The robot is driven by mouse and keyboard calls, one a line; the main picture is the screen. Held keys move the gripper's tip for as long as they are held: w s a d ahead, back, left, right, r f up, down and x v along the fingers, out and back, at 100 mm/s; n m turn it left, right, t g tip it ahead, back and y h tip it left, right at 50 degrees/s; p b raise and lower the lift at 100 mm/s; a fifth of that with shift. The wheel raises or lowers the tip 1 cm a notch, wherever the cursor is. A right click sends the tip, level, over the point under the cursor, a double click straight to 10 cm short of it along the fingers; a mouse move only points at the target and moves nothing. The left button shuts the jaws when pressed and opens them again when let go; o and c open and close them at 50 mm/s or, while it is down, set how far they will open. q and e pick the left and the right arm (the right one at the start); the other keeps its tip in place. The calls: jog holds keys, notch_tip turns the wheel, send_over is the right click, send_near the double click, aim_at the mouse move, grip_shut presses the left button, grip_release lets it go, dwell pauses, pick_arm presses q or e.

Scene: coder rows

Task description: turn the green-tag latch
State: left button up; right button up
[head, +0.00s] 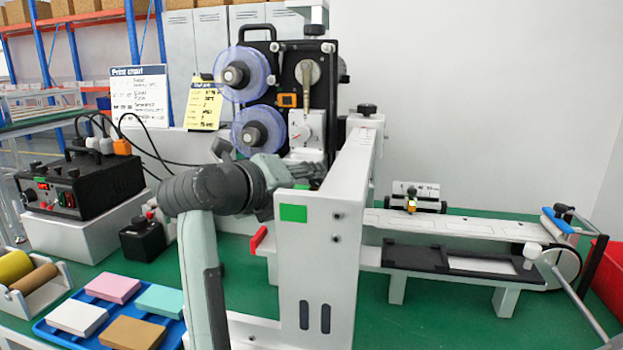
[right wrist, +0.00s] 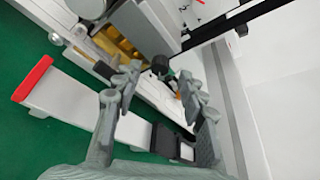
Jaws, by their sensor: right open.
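A green tag (head: 293,213) is on the front face of the white upright frame (head: 322,265). A red-ended lever (head: 258,240) sticks out to the left below the tag; its red end also shows in the right wrist view (right wrist: 33,79). I cannot tell which part is the latch that the tag marks. My right gripper (head: 308,170) reaches behind the upright, below the white dial, its tips partly hidden. In the right wrist view my right gripper (right wrist: 160,82) is open, with a small dark knob (right wrist: 160,64) beyond its fingertips; contact is unclear. My left gripper is out of view.
The black printer head with blue-tinted reels (head: 242,74) stands behind the gripper. A conveyor (head: 455,226) runs right. A black power box (head: 80,183) with cables and a blue tray of coloured blocks (head: 58,342) are left. Green table shows at front right.

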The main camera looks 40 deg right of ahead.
jog(key=shift+x, duration=1.35)
grip_shut()
